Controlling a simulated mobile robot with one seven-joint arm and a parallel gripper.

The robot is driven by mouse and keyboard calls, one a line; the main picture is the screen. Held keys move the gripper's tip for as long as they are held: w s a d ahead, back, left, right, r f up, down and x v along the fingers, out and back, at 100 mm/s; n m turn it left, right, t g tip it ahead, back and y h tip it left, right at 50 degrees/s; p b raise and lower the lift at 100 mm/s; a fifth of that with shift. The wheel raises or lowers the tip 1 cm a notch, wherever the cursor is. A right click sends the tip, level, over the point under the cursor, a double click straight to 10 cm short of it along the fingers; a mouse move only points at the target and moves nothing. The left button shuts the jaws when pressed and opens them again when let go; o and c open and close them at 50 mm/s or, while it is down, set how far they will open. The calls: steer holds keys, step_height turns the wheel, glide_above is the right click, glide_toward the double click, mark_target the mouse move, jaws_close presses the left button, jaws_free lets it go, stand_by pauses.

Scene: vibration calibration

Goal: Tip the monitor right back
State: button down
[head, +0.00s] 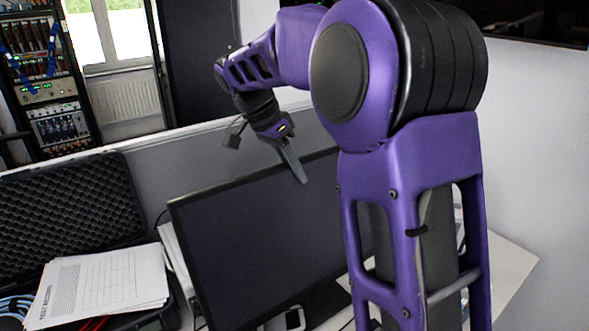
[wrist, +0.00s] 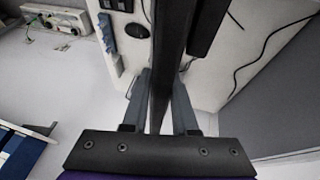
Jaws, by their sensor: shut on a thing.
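The monitor (head: 255,245) is a dark, wide screen standing on the desk, its screen side toward the head camera. My gripper (head: 300,180) reaches down from above onto the monitor's top edge, with one finger showing in front of the screen. In the wrist view the monitor is seen edge-on as a dark upright strip (wrist: 172,45), running between the two fingers of my gripper (wrist: 160,85). The gripper is shut on that top edge. My own arm hides the right part of the monitor in the head view.
An open black foam-lined case (head: 68,205) lies left of the monitor, with printed sheets (head: 105,285) on it. A low grey partition (head: 190,165) stands behind. Small items lie on the desk below the screen. Cables (wrist: 265,45) run behind the monitor in the wrist view.

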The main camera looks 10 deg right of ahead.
steer(key=shift+w+a+f, duration=0.4)
steer(key=shift+w, duration=0.25)
steer(key=c, duration=0.8)
jaws_free()
steer(key=shift+w, duration=0.15)
steer(key=shift+o, duration=0.2)
steer(key=shift+r+p, duration=0.15)
steer(key=shift+p, duration=0.15)
steer(key=shift+a+r, duration=0.1)
steer(key=shift+r, duration=0.15)
steer(key=p+v, duration=0.2)
steer(key=v, duration=1.4)
steer(key=shift+a+r, duration=0.15)
steer(key=shift+r, duration=0.15)
